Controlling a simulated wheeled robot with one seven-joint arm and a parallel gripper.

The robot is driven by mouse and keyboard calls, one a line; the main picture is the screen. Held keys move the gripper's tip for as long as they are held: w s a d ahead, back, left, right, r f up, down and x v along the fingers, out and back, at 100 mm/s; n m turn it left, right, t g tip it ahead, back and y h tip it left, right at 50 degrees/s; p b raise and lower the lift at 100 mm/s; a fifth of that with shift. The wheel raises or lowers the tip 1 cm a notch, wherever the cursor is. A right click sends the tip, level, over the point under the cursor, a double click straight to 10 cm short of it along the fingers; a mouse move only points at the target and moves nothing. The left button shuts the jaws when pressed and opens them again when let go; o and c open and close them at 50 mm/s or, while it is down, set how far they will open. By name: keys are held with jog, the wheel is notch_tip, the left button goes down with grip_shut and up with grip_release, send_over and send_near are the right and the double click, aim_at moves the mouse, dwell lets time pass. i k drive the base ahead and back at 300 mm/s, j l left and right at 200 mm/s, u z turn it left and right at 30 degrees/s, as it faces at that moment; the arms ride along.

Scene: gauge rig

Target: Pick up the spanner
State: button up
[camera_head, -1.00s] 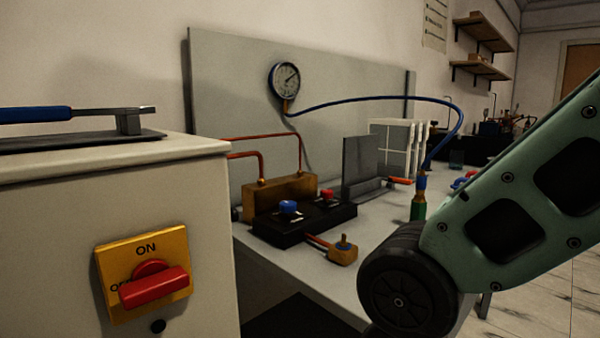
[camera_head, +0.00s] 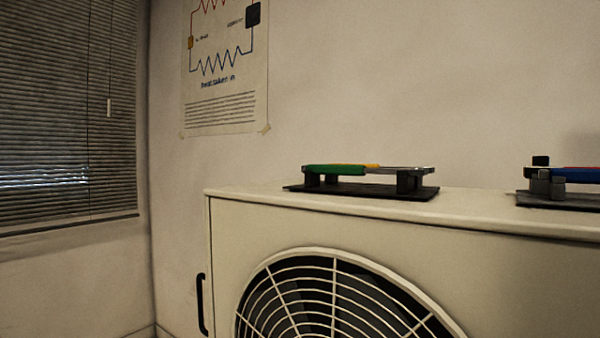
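A tool with a green and yellow handle and a metal end (camera_head: 345,169) lies level across two dark posts of a flat black stand (camera_head: 350,190). The stand is on top of the cream cabinet. A second tool with a blue and red handle (camera_head: 582,174) lies on another black stand (camera_head: 560,200) at the right edge, cut off by the frame. I cannot tell for sure from their shape which one is the spanner. My gripper and arm are not in this view.
The cream cabinet (camera_head: 225,240) has a round fan grille (camera_head: 335,300) in front and a black handle (camera_head: 202,305) at its left. A wall with a poster (camera_head: 225,75) stands behind, and a window with blinds (camera_head: 65,110) is at the left. The top between the stands is clear.

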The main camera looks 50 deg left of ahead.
aim_at(358, 170)
jog(key=u, duration=1.55)
jog(key=j, duration=0.15)
